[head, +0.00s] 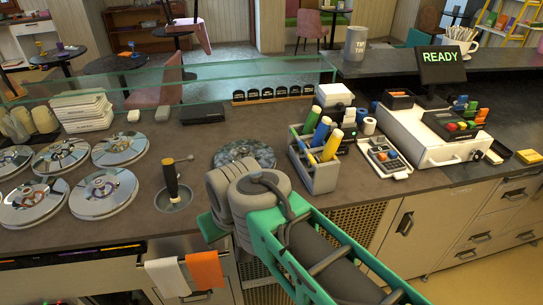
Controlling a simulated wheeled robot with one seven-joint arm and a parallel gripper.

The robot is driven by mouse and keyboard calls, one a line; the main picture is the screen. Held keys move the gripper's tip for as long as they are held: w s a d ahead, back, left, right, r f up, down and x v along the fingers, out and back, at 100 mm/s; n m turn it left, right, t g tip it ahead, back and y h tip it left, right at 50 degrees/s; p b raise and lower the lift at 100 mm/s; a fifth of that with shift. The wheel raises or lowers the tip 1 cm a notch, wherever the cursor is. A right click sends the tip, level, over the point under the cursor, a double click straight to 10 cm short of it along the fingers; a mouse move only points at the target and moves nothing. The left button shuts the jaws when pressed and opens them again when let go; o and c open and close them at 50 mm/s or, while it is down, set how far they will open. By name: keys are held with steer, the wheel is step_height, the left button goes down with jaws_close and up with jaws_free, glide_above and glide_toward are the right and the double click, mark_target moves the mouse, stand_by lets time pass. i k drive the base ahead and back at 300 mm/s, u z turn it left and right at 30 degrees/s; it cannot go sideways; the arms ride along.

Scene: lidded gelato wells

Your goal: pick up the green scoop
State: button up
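I cannot make out a scoop that is clearly green. A scoop with a black handle (171,182) stands in a small round metal well (174,198) to the left of my arm. My green and grey arm reaches in from the bottom right and ends near the counter's front edge, left of the caddy. My gripper's fingers do not show, so its opening is hidden.
Several round metal lids (103,192) cover the left of the counter. Another round lid (244,154) lies behind my arm. A glass guard (180,82) runs along the back. A white register (432,140) stands right of the caddy. White and orange cloths (205,269) hang in front.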

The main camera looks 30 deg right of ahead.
mark_target(311, 123)
steer(key=z, duration=0.15)
steer(key=i, duration=0.5)
steer(key=z, duration=0.1)
steer(key=k, duration=0.5)
steer(key=z, duration=0.85)
steer(key=i, duration=0.45)
steer(key=u, duration=1.35)
